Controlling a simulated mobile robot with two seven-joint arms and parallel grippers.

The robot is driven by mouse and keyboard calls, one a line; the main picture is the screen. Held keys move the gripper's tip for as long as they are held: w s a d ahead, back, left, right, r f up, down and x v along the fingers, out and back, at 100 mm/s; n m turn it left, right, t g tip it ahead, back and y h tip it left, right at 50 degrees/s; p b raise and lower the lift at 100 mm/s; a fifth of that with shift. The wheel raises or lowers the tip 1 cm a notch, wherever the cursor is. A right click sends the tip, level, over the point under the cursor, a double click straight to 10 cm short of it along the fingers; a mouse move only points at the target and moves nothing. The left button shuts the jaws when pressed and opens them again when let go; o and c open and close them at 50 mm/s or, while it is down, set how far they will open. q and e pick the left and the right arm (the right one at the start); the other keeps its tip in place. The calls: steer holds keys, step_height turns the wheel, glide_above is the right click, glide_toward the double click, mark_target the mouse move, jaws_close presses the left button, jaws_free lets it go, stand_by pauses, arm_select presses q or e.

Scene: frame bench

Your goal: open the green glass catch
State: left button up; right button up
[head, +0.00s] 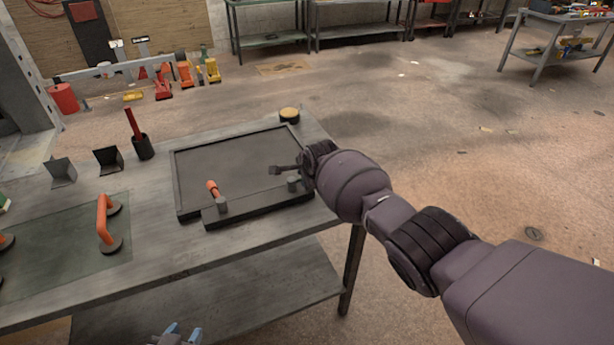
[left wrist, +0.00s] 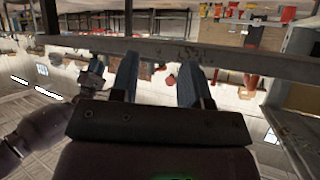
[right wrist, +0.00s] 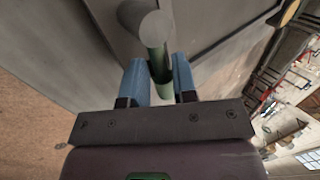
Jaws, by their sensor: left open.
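The green glass catch (right wrist: 162,75) shows in the right wrist view as a green lever with a round grey post (right wrist: 146,25) at its far end. My right gripper (right wrist: 161,75) has its blue fingers on either side of the green lever, drawn in close against it. In the head view the right gripper (head: 298,172) is at the right edge of the dark frame (head: 188,212), beside a short grey post (head: 293,184); the green lever is hidden there. My left gripper (head: 180,335) is low at the bottom edge of the head view. In its own wrist view, the left gripper (left wrist: 158,75) is open and empty.
An orange catch (head: 213,188) with a grey post is on the frame's near edge. A glass pane with orange handles (head: 103,222) lies at left. A dark cup (head: 143,147) and brackets (head: 108,160) stand behind. The bench's edge bar (left wrist: 230,52) crosses the left wrist view.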

steer(key=o, duration=0.4)
steer(key=shift+d, duration=0.1)
arm_select(q)
steer(key=shift+r, duration=0.15)
arm_select(e)
steer(key=shift+r, duration=0.1)
steer(key=shift+s+r+p, duration=0.25)
steer(key=shift+r+p, duration=0.2)
steer(key=shift+p, duration=0.1)
steer(key=shift+p+v, duration=0.7)
steer(key=shift+v, duration=0.15)
arm_select(q)
steer(key=shift+s+r+p, duration=0.7)
steer(key=shift+r, duration=0.15)
arm_select(e)
steer(key=shift+v, duration=3.95)
steer(key=shift+s+d+f, duration=0.1)
steer(key=shift+d, duration=0.05)
